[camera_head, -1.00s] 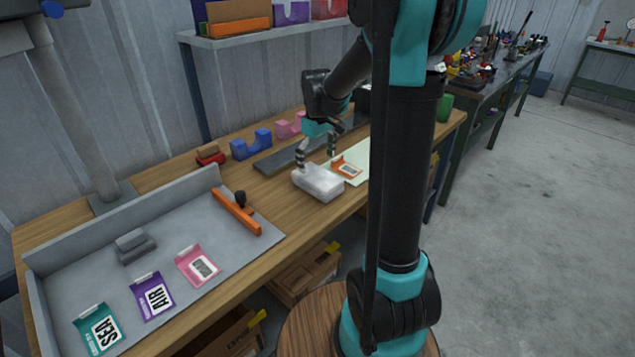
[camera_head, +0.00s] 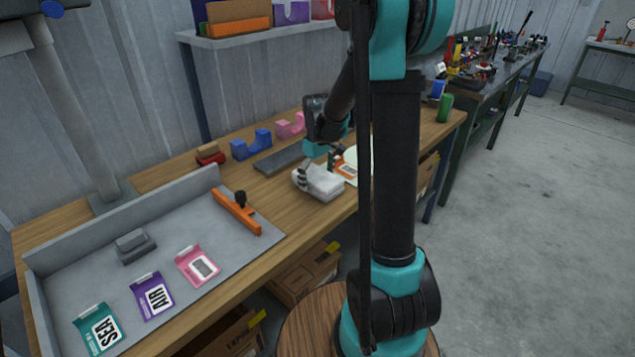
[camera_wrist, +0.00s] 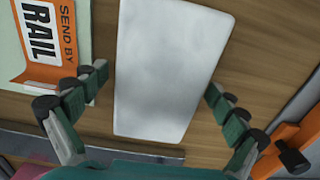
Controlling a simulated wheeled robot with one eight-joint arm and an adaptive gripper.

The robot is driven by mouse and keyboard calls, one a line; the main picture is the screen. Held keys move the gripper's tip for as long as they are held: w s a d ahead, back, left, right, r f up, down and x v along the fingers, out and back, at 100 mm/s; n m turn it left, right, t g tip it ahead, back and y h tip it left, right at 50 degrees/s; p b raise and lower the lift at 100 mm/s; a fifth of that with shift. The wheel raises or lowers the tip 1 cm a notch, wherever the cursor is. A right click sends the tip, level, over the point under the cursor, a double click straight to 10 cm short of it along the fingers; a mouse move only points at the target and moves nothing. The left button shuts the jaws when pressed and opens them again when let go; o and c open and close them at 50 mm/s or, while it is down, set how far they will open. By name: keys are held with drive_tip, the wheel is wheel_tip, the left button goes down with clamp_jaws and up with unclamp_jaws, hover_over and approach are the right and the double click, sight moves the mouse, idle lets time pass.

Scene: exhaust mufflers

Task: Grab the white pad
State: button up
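The white pad (camera_head: 322,183) lies on the wooden bench in the head view, near its front edge. In the wrist view the white pad (camera_wrist: 168,65) fills the middle as a pale rectangle with rounded corners. My gripper (camera_head: 316,172) is right over the pad in the head view. In the wrist view my gripper (camera_wrist: 158,98) is open, with one finger on each side of the pad and bare wood showing between each finger and the pad. I cannot tell how far above the bench the fingertips are.
An orange "SEND BY RAIL" card (camera_wrist: 50,40) lies left of the pad in the wrist view. An orange-handled tool (camera_head: 236,211) rests on the grey tray (camera_head: 140,220). Blue (camera_head: 251,145) and pink (camera_head: 290,126) holders stand behind. A dark flat bar (camera_head: 280,159) lies behind the pad.

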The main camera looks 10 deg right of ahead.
drive_tip(key=c, duration=0.6)
drive_tip(key=shift+r, duration=0.1)
drive_tip(key=shift+c, duration=0.2)
